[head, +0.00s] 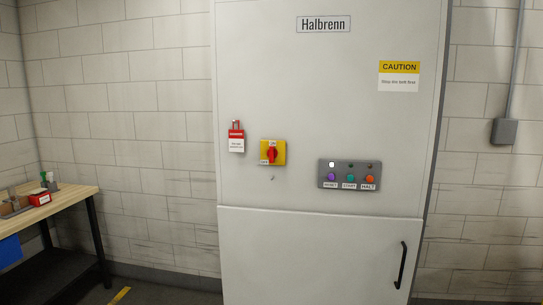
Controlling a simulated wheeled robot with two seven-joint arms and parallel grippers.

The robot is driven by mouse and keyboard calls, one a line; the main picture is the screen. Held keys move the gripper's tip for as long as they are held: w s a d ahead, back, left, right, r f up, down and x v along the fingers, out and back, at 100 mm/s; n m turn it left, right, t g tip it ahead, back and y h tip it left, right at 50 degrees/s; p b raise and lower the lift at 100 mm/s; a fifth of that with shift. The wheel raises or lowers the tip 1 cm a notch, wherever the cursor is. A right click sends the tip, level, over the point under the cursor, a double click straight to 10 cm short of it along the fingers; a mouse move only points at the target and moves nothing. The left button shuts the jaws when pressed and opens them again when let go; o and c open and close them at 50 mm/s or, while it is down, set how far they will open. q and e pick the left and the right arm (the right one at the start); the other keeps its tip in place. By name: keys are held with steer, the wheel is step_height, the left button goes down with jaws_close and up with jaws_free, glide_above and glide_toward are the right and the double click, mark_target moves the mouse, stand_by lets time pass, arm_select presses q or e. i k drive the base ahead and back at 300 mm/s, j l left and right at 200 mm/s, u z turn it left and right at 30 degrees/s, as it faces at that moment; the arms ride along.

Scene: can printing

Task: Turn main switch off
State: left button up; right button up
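The main switch (272,153) is a red rotary handle on a yellow square plate, on the front of a tall light-grey cabinet (330,130) labelled Halbrenn. The red handle looks roughly upright. The small lettering on the yellow plate is too small to read surely. Neither of my grippers shows in the head view.
A red padlock with a danger tag (236,138) hangs left of the switch. A grey button panel (349,174) with a white lit lamp sits to its right. A caution sign (399,76) is above. A black door handle (401,265) is below. A wooden workbench (70,196) stands at left.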

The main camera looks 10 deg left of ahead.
mark_target(273, 154)
steer(key=i+l+u, duration=0.2)
steer(key=i, duration=0.25)
steer(key=i+l+u, duration=0.2)
steer(key=i+l, duration=0.15)
steer(key=i, duration=0.1)
